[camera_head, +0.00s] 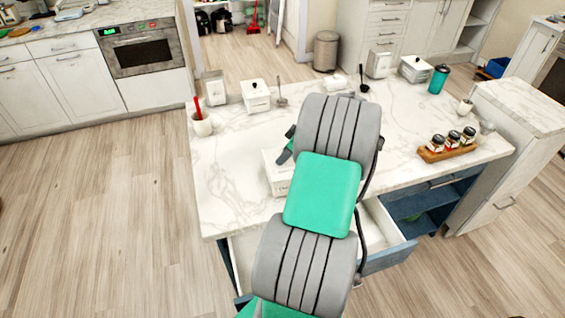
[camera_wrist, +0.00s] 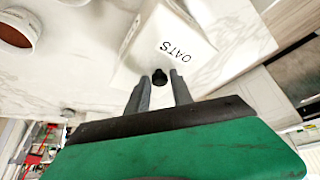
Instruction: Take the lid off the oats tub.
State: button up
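The oats tub (camera_wrist: 190,32) is a white box with the word OATS on one face, seen close up in the wrist view. A small dark knob (camera_wrist: 160,79) shows at its near side, between my two grey fingers. My gripper (camera_wrist: 159,75) is open, with a finger on each side of the knob and some space visible. In the head view the white tub (camera_head: 283,187) stands on the marble counter, partly hidden by my arm. My gripper (camera_head: 287,150) is mostly hidden there. The lid's edge cannot be made out.
The marble counter (camera_head: 235,180) is clear left of the tub. A cup with a red utensil (camera_head: 201,125) and a white canister (camera_head: 256,97) stand behind. A spice tray (camera_head: 432,157) is at right. An open drawer (camera_head: 385,235) juts out below the counter.

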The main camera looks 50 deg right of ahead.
grip_shut()
jog(key=shift+r, duration=0.1)
dwell(0.3)
